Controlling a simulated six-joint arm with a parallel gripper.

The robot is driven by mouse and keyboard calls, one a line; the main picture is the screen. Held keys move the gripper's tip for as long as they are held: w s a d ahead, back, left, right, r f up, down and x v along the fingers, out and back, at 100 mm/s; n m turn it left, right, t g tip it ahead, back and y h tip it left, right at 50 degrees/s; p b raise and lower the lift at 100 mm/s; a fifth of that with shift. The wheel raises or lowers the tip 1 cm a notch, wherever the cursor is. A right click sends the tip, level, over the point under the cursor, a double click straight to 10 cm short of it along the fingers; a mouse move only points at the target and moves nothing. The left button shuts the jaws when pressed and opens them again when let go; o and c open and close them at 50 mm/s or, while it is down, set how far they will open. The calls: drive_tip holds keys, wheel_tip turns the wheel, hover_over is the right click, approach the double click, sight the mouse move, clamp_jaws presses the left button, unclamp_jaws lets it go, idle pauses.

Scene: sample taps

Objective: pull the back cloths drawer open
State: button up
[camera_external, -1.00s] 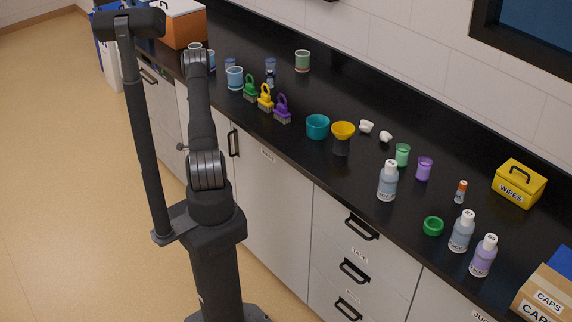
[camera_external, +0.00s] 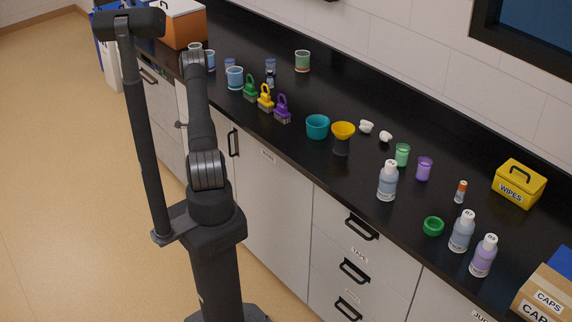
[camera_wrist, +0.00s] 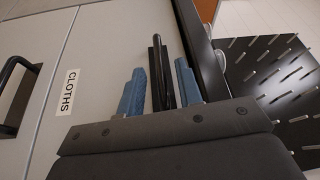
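In the wrist view a pale grey drawer front (camera_wrist: 108,50) carries a white CLOTHS label (camera_wrist: 68,92). Its black bar handle (camera_wrist: 157,65) stands between the two blue fingertips of my gripper (camera_wrist: 160,85). The fingers are apart, one on each side of the handle, and a narrow gap seems to show beside it. The drawer front looks flush, though its far edges are hidden by my gripper. In the external view my arm hides most of the gripper and of this drawer.
Another black handle (camera_wrist: 20,95) is on the neighbouring front at left in the wrist view. A dark pegged board (camera_wrist: 270,85) stands at right. On the black counter are blue cups (camera_external: 235,78), colored clips (camera_external: 265,98), a teal bowl (camera_external: 318,126) and bottles (camera_external: 388,182). The floor (camera_external: 60,180) is clear.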

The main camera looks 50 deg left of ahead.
drive_tip(key=shift+x, duration=1.3)
clamp_jaws()
drive_tip(key=shift+s, duration=0.15)
drive_tip(key=s, duration=3.4)
unclamp_jaws()
drive_tip(key=shift+s+d, duration=0.1)
